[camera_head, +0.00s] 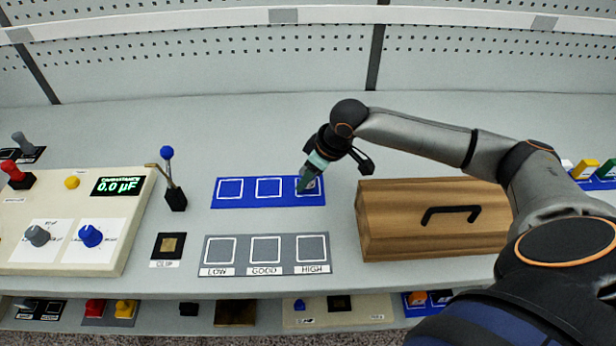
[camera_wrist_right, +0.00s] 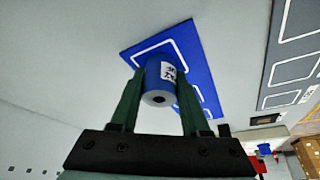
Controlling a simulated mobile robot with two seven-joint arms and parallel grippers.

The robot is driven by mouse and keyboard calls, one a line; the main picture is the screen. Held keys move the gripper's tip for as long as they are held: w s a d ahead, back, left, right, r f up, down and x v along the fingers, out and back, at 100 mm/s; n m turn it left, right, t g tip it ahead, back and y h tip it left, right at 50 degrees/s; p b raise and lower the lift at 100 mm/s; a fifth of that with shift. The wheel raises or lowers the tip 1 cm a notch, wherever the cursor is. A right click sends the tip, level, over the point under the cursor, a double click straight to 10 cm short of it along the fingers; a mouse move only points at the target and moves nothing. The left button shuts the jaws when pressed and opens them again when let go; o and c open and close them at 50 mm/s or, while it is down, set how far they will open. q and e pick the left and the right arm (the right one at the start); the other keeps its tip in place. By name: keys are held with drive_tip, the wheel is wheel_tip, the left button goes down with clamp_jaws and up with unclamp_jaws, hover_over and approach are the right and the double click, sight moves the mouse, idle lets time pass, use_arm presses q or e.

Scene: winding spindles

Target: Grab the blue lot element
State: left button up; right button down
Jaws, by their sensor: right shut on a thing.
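In the head view my right gripper (camera_head: 305,184) reaches down to the right-hand square of the blue mat (camera_head: 249,191) and largely hides the element there. The wrist view also shows the blue mat (camera_wrist_right: 196,58) right behind the element; I cannot tell whether they touch. My left gripper is not in view.
A grey mat (camera_head: 250,270) marked LOW, GOOD and HIGH lies in front of the blue mat. A wooden box (camera_head: 400,230) with a black handle stands close on the right. A blue-knobbed lever (camera_head: 175,195) and a capacitance meter (camera_head: 120,225) are on the left. Behind the mat is free table.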

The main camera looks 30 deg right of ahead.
drive_tip(key=shift+r, duration=0.15)
drive_tip(key=shift+r, duration=0.25)
wheel_tip(320, 180, up, 2)
drive_tip(key=shift+w+r, duration=0.1)
drive_tip(key=shift+s+d+r+b, duration=0.2)
drive_tip(key=shift+s+d+r, duration=0.35)
drive_tip(key=shift+s+r, duration=1.45)
drive_tip(key=shift+s+d+r+b, duration=0.15)
drive_tip(key=shift+s+d+r, duration=0.45)
drive_tip(key=shift+s+r, duration=1.35)
drive_tip(key=shift+s+d+r+b, duration=0.2)
drive_tip(key=shift+s+d+r, duration=0.6)
drive_tip(key=shift+s, duration=2.1)
